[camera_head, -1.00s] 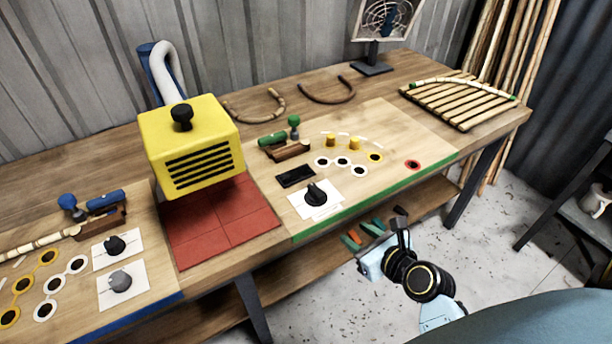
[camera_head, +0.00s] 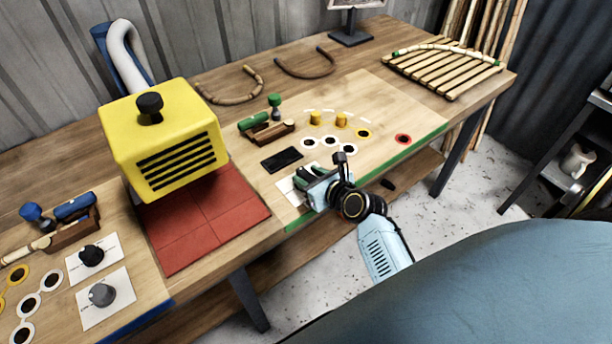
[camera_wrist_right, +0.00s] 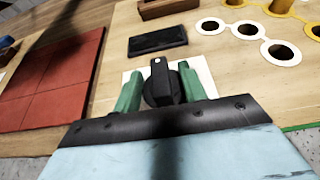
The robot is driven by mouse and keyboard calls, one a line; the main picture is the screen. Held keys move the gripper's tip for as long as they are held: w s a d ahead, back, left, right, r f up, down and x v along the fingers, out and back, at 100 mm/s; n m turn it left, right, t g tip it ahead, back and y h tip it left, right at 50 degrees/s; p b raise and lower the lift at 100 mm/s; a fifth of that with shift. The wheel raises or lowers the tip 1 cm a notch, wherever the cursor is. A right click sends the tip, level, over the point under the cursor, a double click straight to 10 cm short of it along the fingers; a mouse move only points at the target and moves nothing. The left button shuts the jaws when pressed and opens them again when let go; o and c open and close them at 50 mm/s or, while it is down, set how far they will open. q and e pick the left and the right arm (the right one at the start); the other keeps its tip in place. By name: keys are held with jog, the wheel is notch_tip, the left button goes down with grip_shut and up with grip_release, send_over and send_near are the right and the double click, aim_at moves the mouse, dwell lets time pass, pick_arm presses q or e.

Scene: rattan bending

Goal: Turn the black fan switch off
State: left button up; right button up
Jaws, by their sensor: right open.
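A black rotary knob (camera_wrist_right: 162,85) with a white dot sits on a white card (camera_wrist_right: 205,74) on the right half of the bench. My right gripper (camera_head: 304,179) is open over that card. In the right wrist view its two green fingers stand on either side of the knob, with no clear grip on it. In the head view the gripper hides the knob, and only part of the card shows. Another black knob (camera_head: 91,255) and a grey knob (camera_head: 102,294) sit on cards at the left. My left gripper is not in view.
A dark flat panel (camera_head: 282,160) lies just behind the card. A yellow vented box (camera_head: 165,140) stands over red tiles (camera_head: 205,225) to the left. Ringed holes (camera_head: 328,143) and yellow pegs (camera_head: 341,120) lie behind and to the right. The green front edge (camera_head: 400,152) is close.

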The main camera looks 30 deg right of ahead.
jog(key=shift+w+f, duration=0.2)
jog(key=shift+w, duration=0.25)
jog(key=shift+w+f, duration=0.1)
jog(key=shift+w, duration=0.2)
jog(key=shift+c, duration=0.5)
grip_shut()
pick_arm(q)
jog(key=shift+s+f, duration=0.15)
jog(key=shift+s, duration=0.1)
